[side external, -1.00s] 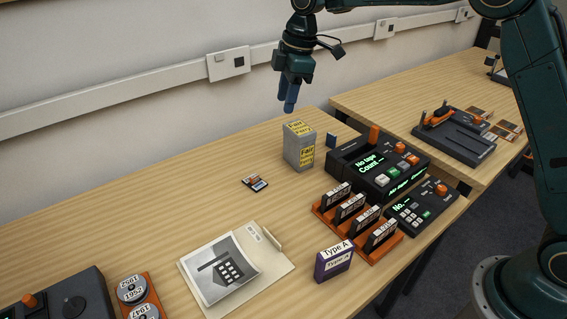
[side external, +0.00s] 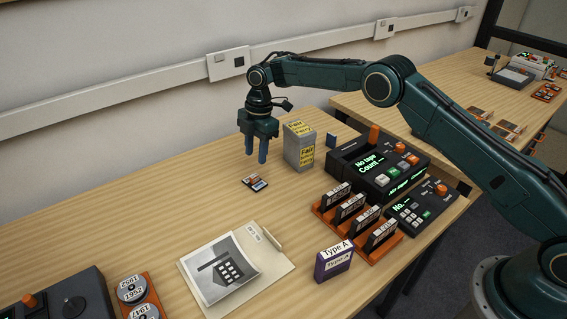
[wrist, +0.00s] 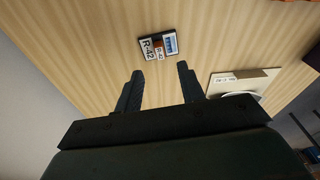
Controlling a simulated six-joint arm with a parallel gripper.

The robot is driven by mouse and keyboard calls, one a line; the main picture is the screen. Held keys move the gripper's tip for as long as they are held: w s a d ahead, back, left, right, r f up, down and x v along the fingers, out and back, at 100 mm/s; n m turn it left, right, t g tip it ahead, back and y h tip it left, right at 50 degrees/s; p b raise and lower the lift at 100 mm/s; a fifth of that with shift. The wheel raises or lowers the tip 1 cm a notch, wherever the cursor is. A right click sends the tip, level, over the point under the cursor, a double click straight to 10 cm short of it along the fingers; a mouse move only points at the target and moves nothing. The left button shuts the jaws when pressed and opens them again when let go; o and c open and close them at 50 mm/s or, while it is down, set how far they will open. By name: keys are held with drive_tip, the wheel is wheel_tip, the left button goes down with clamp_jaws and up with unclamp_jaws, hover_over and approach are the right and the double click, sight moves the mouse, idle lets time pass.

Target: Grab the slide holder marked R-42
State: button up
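The slide holder (side external: 255,183) is a small dark flat piece lying on the table, left of the grey box. In the wrist view the slide holder (wrist: 158,46) shows a white label reading R-42 and a blue picture. My gripper (side external: 256,160) points down above the table, a little above and behind the slide holder. In the wrist view my gripper (wrist: 160,78) has its two fingers apart with nothing between them, and the slide holder lies beyond the fingertips.
A grey box with yellow labels (side external: 299,148) stands just right of my gripper. An orange rack (side external: 364,250) of cassettes, a purple Type A box (side external: 333,262) and a tape device (side external: 350,160) are right. Table around the holder is clear.

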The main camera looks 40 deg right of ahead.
sight(254, 176)
drive_tip(key=shift+f, duration=0.1)
drive_tip(key=shift+s+a+f, duration=0.1)
drive_tip(key=shift+a+f, duration=0.1)
drive_tip(key=shift+f, duration=1)
drive_tip(key=shift+w+a+f, duration=0.1)
drive_tip(key=shift+a+f, duration=0.05)
drive_tip(key=shift+f, duration=1.05)
drive_tip(key=shift+s+a+f, duration=0.1)
drive_tip(key=shift+a+f, duration=0.1)
drive_tip(key=shift+f, duration=1)
drive_tip(key=shift+c, duration=0.5)
clamp_jaws()
